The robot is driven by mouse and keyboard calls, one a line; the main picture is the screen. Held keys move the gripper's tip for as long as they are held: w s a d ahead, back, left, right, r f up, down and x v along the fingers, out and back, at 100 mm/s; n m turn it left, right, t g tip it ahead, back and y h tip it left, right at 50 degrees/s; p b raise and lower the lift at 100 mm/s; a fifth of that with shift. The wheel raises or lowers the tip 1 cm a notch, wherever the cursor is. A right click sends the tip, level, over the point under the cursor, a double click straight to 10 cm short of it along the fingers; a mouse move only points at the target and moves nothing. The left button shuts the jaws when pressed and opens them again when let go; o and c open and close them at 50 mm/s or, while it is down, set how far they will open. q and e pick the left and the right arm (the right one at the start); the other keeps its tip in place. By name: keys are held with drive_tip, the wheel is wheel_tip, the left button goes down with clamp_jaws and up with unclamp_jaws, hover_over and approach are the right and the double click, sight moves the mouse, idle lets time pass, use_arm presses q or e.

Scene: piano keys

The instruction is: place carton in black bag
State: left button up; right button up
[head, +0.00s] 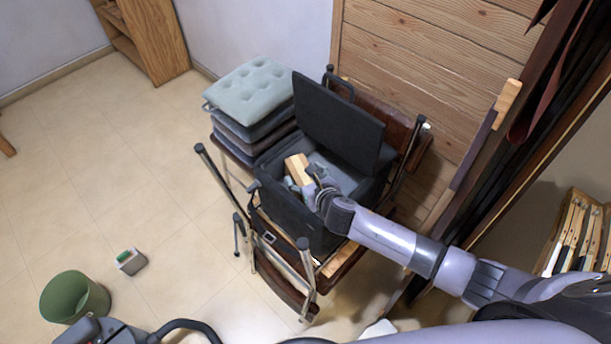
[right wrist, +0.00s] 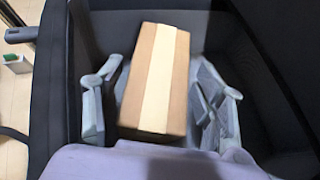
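The black bag (head: 276,209) stands open on a chair, its lid flap (head: 338,122) raised at the back. The carton (head: 297,168) is a brown box with a pale tape strip. It is at the bag's opening in the head view and over the bag's dark interior in the right wrist view (right wrist: 155,80). My right gripper (head: 309,184) reaches in from the right. Its fingers (right wrist: 160,90) stand on both sides of the carton, with narrow gaps visible, so it looks open around it. The carton's underside is hidden. My left gripper is not visible.
Stacked grey cushions (head: 250,92) sit left of the bag. The chair's metal legs (head: 224,182) stick out in front. A green bin (head: 75,298) and a small box with a green top (head: 131,262) stand on the floor. A wooden panel (head: 440,70) stands behind. The left floor is mostly clear.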

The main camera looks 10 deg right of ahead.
drive_tip(key=shift+o, duration=0.3)
drive_tip(key=shift+r, duration=0.25)
drive_tip(key=v, duration=1.2)
drive_tip(key=shift+p, duration=0.35)
drive_tip(key=shift+f, duration=0.1)
